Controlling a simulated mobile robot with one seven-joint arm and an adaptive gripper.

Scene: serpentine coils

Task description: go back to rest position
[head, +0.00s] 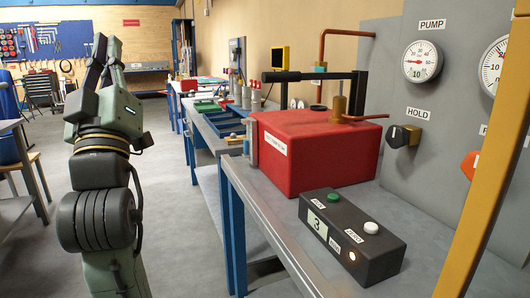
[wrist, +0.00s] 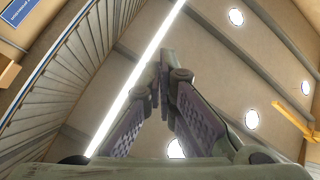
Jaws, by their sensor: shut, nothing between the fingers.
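My gripper (head: 105,62) is raised and points up on the left side of the head view, on my green-grey arm with black ribbed joints. Its two dark fingers lean together at the tips. In the wrist view my gripper (wrist: 160,75) points at the ceiling, with its fingers meeting at the top and nothing between them. It is left of the workbench, apart from it, over open floor.
A grey workbench (head: 262,212) runs along the right with a red box (head: 318,165), a dark control box (head: 352,238) with buttons, and a gauge panel (head: 400,105). A yellow post (head: 487,150) stands at right. Clear floor (head: 180,215) lies between arm and bench.

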